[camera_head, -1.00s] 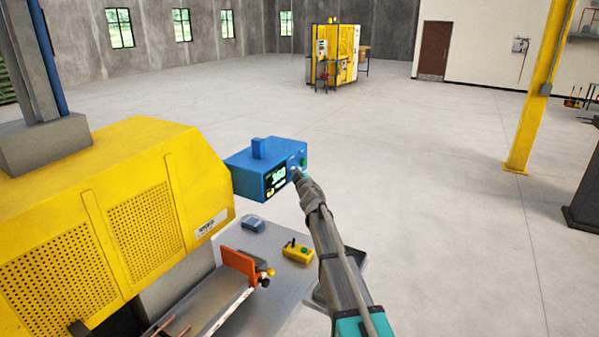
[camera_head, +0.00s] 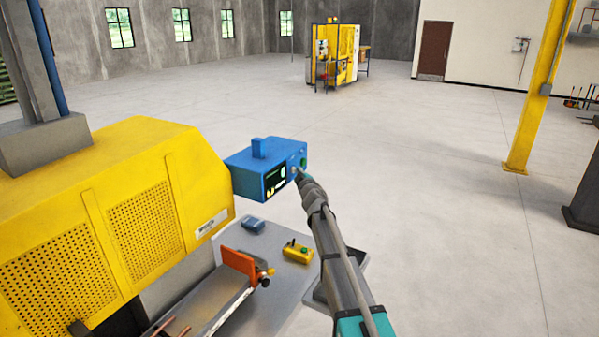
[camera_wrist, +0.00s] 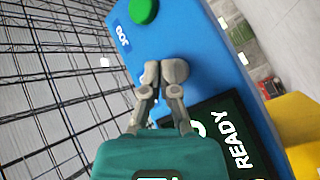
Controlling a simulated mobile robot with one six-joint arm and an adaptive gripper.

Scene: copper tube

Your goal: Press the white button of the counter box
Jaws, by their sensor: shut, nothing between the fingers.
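The counter box (camera_head: 265,172) is blue and is mounted beside the yellow machine, above the grey table. In the wrist view its blue front face (camera_wrist: 205,70) shows a green round button (camera_wrist: 143,11), a label and a dark display (camera_wrist: 232,135) reading READY. My gripper (camera_wrist: 165,72) is shut and empty, with its fingertips at the box face between the green button and the display. In the head view my gripper (camera_head: 298,172) reaches the right part of the box front.
A yellow machine with perforated panels (camera_head: 140,215) fills the left. The floor to the right is open up to a yellow column (camera_head: 540,95).

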